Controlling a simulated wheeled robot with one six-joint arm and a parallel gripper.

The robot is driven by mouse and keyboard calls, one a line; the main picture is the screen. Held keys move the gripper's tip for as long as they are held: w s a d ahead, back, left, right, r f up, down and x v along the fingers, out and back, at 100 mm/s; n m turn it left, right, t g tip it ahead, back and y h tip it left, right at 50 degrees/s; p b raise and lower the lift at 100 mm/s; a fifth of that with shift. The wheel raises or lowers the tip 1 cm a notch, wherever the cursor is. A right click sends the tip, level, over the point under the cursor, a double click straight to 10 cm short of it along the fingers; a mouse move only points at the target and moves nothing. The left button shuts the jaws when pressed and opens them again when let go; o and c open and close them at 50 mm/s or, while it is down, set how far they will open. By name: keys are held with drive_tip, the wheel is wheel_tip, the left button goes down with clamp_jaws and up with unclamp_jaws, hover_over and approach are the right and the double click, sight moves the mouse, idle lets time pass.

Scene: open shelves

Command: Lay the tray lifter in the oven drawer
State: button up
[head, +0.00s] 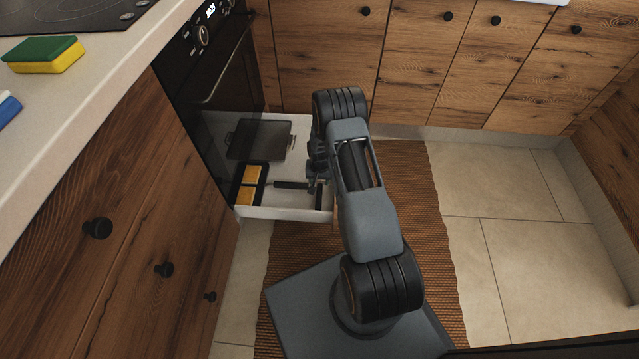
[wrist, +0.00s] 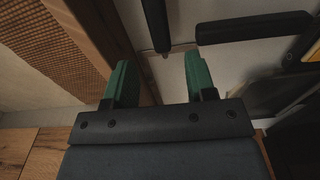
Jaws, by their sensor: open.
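The oven drawer (head: 285,213) is pulled out below the oven and is white inside. A black bar-shaped handle with a thin rod (head: 290,185), which looks like the tray lifter, lies on the drawer floor. The wrist view shows a black bar (wrist: 255,27) and a second one (wrist: 157,25) at right angles to it; I cannot tell whether they are one piece. My gripper (wrist: 160,78) is open, its green fingers apart with nothing between them. In the head view my gripper (head: 313,183) is over the drawer's right end, partly hidden by my arm.
A dark tray (head: 258,139) lies at the back of the drawer. A black holder with yellow blocks (head: 250,184) is at its front left. The oven (head: 215,80) stands over the drawer's left end. A brown rug (head: 405,180) and clear tiles lie to the right.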

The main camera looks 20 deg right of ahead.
drive_tip(key=s+a+r+n+t+p, duration=0.1)
drive_tip(key=s+a+r, duration=0.15)
drive_tip(key=r, duration=1.05)
drive_tip(key=s+a+r+n+p, duration=0.1)
drive_tip(key=s+a+r, duration=0.15)
drive_tip(key=r, duration=1.05)
drive_tip(key=s+a+r+n, duration=0.2)
drive_tip(key=s+r, duration=0.4)
drive_tip(key=s, duration=0.2)
drive_tip(key=s+a+r+n+t, duration=0.1)
drive_tip(key=s+a+r, duration=0.2)
drive_tip(key=s+r, duration=0.4)
drive_tip(key=shift+s+a+n, duration=0.25)
drive_tip(key=shift+s+n, duration=0.15)
drive_tip(key=shift+s, duration=0.4)
drive_tip(key=shift+c, duration=0.8)
drive_tip(key=shift+a, duration=0.1)
